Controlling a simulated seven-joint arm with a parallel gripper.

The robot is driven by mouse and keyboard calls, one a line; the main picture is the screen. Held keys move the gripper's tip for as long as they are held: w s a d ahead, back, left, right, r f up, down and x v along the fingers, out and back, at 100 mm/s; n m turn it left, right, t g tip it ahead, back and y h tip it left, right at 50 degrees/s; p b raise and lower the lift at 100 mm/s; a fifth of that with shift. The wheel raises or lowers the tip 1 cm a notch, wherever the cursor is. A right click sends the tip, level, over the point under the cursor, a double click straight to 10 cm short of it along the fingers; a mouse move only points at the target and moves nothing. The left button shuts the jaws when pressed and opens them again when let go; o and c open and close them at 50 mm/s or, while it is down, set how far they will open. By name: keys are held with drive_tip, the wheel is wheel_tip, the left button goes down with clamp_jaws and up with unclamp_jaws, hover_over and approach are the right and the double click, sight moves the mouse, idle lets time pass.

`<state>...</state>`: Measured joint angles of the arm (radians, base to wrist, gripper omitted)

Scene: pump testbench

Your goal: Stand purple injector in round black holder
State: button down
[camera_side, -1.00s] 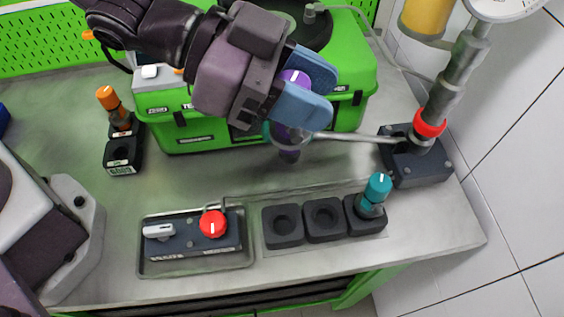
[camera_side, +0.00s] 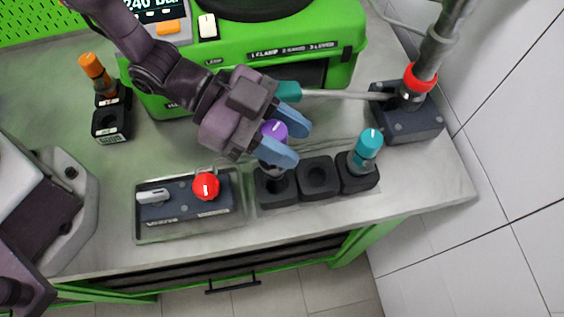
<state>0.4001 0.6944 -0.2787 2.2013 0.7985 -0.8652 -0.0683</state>
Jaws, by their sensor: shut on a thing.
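My gripper (camera_side: 290,141) is shut on the purple injector (camera_side: 274,131), with one blue finger on each side of it. The injector's purple cap with a white mark shows between the fingers, and it stands roughly upright. The near finger hides much of its body. Its lower end is over the left black holder (camera_side: 270,197) in the row of three. I cannot tell whether the tip is inside that hole. The middle black holder (camera_side: 318,191) is empty. The right black holder (camera_side: 361,184) holds a teal-capped injector (camera_side: 369,143).
A red knob (camera_side: 206,187) on a control panel (camera_side: 186,218) is left of the holders. A green machine (camera_side: 325,48) stands behind. A long metal lever (camera_side: 336,95) reaches from a dark base (camera_side: 410,127). An orange-capped injector (camera_side: 94,70) stands at far left.

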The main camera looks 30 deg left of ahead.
drive_tip(key=shift+f, duration=2.85)
drive_tip(key=shift+f, duration=0.1)
drive_tip(key=shift+f, duration=0.15)
drive_tip(key=c, duration=0.8)
unclamp_jaws()
drive_tip(key=shift+o, duration=0.2)
drive_tip(key=r+v, duration=0.1)
drive_tip(key=v, duration=1.1)
drive_tip(key=shift+o, duration=0.6)
drive_tip(key=shift+a+r, duration=0.25)
drive_tip(key=shift+r, duration=0.05)
